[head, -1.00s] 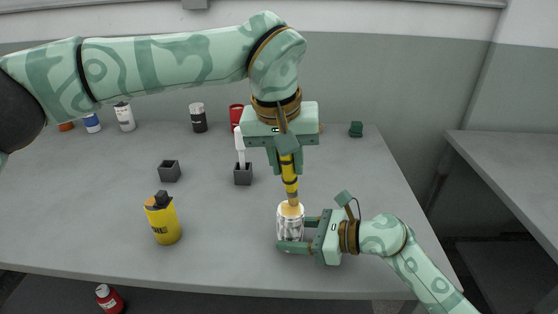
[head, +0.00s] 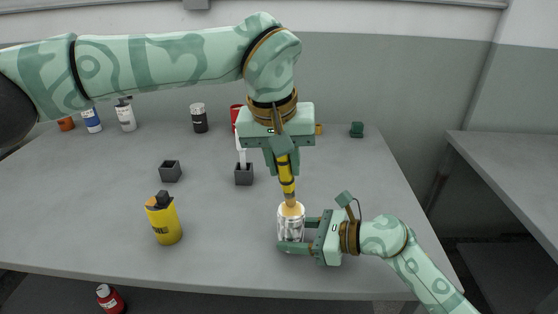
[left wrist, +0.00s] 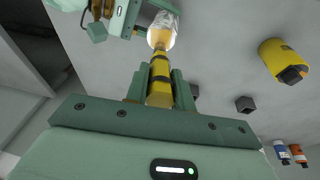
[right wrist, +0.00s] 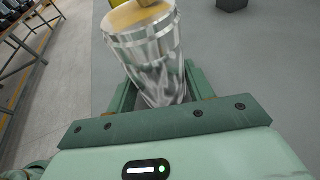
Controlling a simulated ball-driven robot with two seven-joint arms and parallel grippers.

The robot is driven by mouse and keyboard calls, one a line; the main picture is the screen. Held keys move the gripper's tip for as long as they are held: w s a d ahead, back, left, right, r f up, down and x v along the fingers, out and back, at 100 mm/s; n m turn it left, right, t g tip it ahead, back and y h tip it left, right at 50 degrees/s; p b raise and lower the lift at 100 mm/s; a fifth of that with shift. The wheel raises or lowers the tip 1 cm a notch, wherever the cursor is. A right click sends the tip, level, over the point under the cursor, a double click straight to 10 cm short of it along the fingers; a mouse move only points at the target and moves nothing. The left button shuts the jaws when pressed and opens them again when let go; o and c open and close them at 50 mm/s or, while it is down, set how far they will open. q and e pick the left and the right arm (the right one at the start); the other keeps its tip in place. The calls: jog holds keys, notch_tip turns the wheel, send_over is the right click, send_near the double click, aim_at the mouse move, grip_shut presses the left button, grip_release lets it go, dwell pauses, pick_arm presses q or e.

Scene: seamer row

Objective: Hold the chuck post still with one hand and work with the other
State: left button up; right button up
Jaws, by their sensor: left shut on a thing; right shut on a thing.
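The chuck post (head: 290,228) looks like a silver metal cylinder with an orange-tan top. It stands upright near the front right of the table, and its shiny side fills the upper middle of the right wrist view (right wrist: 155,60). My right gripper (head: 293,236) is shut around it from the right. My left gripper (head: 285,170) is above, pointing down, shut on a yellow tool with black bands (head: 287,182). The tool's lower tip meets the post's top, slightly tilted; I cannot tell whether it is inserted. The tool also shows in the left wrist view (left wrist: 159,80).
A yellow can (head: 163,220) stands left on the table (head: 110,215). Two dark square holders (head: 170,172) (head: 244,175) lie behind it, the right one with a white stick. Several containers, including a black one (head: 199,118), line the back.

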pick_arm(q)
jog(key=shift+a+f, duration=0.15)
jog(key=shift+a, duration=0.55)
jog(key=shift+s, duration=0.1)
jog(key=shift+s+d, duration=0.35)
jog(key=shift+d, duration=0.5)
dwell(0.9)
jog(key=shift+r, duration=0.2)
jog(key=shift+w+d+r+v, duration=0.15)
jog(key=shift+w+v, duration=0.1)
jog(key=shift+v, duration=0.9)
jog(key=shift+w+d+v, duration=0.1)
jog(key=shift+w+v, duration=0.1)
jog(key=shift+v, duration=0.9)
jog(key=shift+w+d+r+v, duration=0.15)
jog(key=shift+w+v, duration=0.1)
jog(key=shift+v, duration=0.9)
jog(key=shift+f, duration=0.1)
